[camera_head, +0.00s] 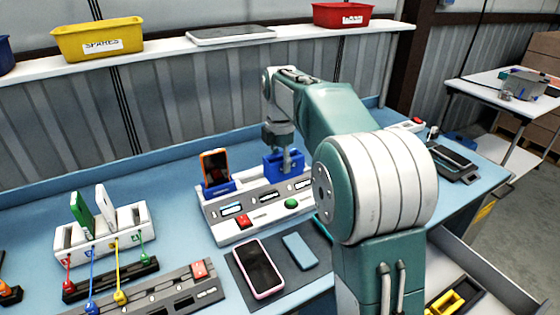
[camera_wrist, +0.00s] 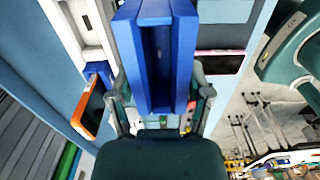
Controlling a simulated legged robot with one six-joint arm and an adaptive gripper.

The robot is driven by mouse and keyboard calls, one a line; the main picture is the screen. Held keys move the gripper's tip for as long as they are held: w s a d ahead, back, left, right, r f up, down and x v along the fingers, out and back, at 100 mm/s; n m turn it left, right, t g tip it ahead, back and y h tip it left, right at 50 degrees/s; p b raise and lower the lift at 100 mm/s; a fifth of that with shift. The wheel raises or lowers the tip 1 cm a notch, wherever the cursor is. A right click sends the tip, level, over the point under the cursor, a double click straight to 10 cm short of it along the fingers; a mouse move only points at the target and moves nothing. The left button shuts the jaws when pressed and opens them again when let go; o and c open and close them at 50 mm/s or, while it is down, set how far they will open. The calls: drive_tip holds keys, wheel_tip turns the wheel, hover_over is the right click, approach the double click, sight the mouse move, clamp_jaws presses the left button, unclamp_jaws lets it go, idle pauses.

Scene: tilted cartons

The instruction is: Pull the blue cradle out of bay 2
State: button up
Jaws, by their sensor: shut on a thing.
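A blue cradle (camera_head: 271,163) stands upright at the back right of the white docking station (camera_head: 232,236). My gripper (camera_head: 285,160) reaches down to it from above. In the wrist view the cradle (camera_wrist: 135,45) is large and its long slot is empty. The fingers of my gripper (camera_wrist: 160,108) are shut on it, one on each side. I cannot tell whether its lower end is still in the bay, and no bay number is readable. A second blue cradle (camera_head: 219,188) holds an orange phone (camera_head: 214,166) to the left; this phone also shows in the wrist view (camera_wrist: 88,108).
A pink-edged phone (camera_head: 259,270) and a light-blue slab (camera_head: 299,251) lie on a dark mat in front. A white rack (camera_head: 133,218) with coloured plugs stands at left. Yellow (camera_head: 98,40) and red (camera_head: 342,15) bins sit on the shelf. Blue bench behind the station is clear.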

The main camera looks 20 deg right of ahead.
drive_tip(key=shift+r, duration=0.75)
idle(0.3)
drive_tip(key=shift+r, duration=0.55)
drive_tip(key=shift+s, duration=0.15)
